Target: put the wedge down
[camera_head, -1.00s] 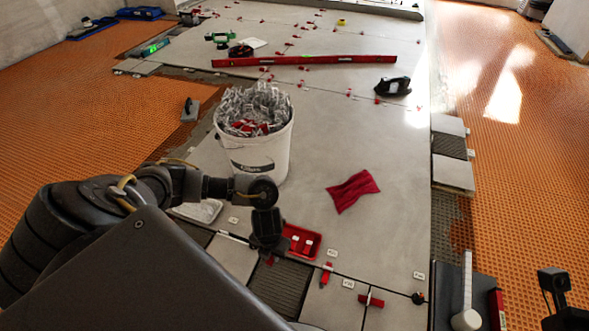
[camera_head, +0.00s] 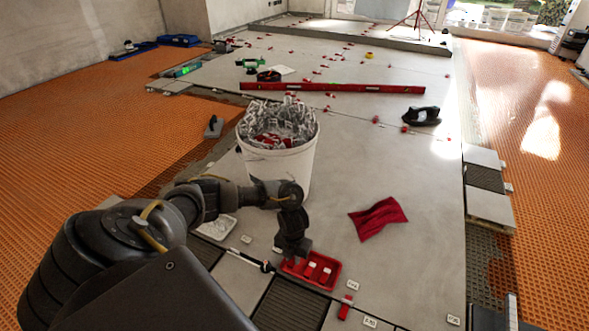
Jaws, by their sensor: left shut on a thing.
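My left gripper (camera_head: 294,254) points down at the left rim of a red tray (camera_head: 289,269), overlapping it in the picture. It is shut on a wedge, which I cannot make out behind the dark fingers. Red wedges (camera_head: 326,274) with pale tags lie in the tray, which rests on the grey tiles. Another red wedge (camera_head: 345,307) stands at a tile joint to the right of the tray. Whether the gripper touches the tray is not clear. My right gripper is out of view.
A white bucket (camera_head: 275,169) full of clips stands just behind my left gripper. A red cloth (camera_head: 378,218) lies to the right on bare tile. A long red level (camera_head: 332,88) lies farther back. A dark open bed (camera_head: 291,304) is in front of the tray.

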